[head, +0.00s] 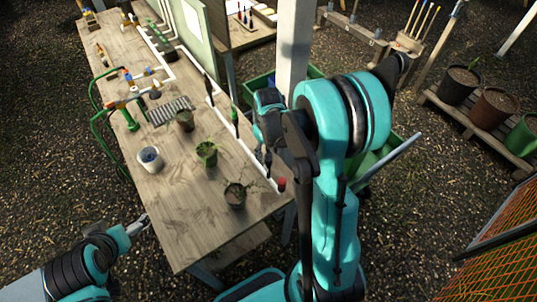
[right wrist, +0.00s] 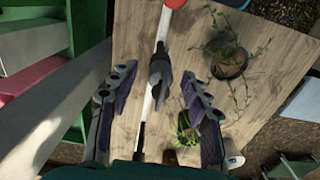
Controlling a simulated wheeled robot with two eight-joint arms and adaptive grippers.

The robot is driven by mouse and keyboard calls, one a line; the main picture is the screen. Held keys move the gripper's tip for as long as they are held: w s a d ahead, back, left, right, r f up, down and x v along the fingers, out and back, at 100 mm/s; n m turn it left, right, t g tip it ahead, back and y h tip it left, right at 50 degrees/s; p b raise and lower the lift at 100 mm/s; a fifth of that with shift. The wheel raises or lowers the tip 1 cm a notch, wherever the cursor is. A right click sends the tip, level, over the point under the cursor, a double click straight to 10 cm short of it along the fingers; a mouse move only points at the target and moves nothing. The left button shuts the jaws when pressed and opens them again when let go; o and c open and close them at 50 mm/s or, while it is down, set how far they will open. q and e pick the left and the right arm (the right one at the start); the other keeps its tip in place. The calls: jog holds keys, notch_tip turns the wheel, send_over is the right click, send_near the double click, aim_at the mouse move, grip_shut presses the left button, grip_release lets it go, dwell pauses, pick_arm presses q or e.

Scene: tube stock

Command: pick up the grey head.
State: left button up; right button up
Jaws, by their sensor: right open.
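The grey head (right wrist: 160,72) is a dark grey piece on a white pipe (right wrist: 160,38) in the right wrist view. It lies between the two fingers of my right gripper (right wrist: 157,88), which is open with a gap on both sides. In the head view my right gripper (head: 264,142) is over the right edge of the table, and the grey head is hard to make out beside it. My left gripper (head: 138,225) is at the lower left, off the table's left edge; its fingers are too small to read.
The wooden table (head: 190,215) holds a dark plant pot (head: 235,196), a green pot (head: 206,153) and a white cup (head: 150,158). A red-capped piece (head: 281,184) ends the white pipe. A pale post (head: 293,45) stands behind my right arm.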

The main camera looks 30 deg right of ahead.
jog(key=c, duration=0.9)
jog(key=shift+c, duration=0.2)
jog(key=shift+r, duration=0.1)
jog(key=shift+r, duration=0.2)
notch_tip(320, 180, up, 4)
jog(key=shift+f, duration=0.15)
jog(key=s+a+r, duration=0.2)
jog(key=a+r, duration=0.4)
jog(key=a, duration=0.5)
jog(key=shift+s+a+r+p, duration=0.2)
jog(key=shift+s+r+p, duration=0.1)
jog(key=shift+r+p, duration=0.1)
jog(key=shift+r, duration=0.1)
notch_tip(320, 180, up, 5)
jog(key=p, duration=0.3)
jog(key=shift+p, duration=0.35)
